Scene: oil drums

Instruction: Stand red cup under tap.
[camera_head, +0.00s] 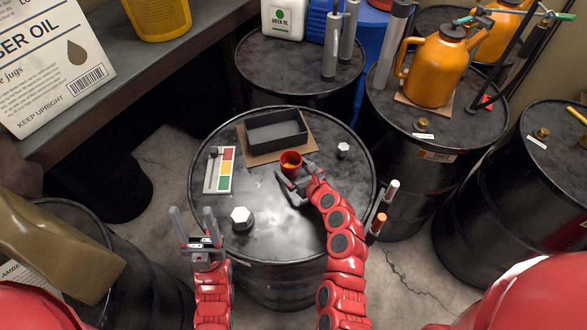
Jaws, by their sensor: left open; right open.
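The red cup (291,158) stands upright on the middle black drum's top (275,215), with orange-yellow colour inside. It is at the near edge of a cardboard piece. My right gripper (295,174) is open, with its fingers at the near side of the cup. I cannot tell whether they touch it. My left gripper (194,220) is open and empty over the drum's near left edge. I cannot make out for certain which fitting is the tap. Small brass fittings sit on the right-hand drums, one of them on the back right drum (421,125).
A dark tray (277,132) lies on cardboard (252,157) behind the cup. A colour chart (219,170) and a white-topped bung (241,217) are left of it. An orange jug (437,70) stands on the back right drum. Other drums crowd around.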

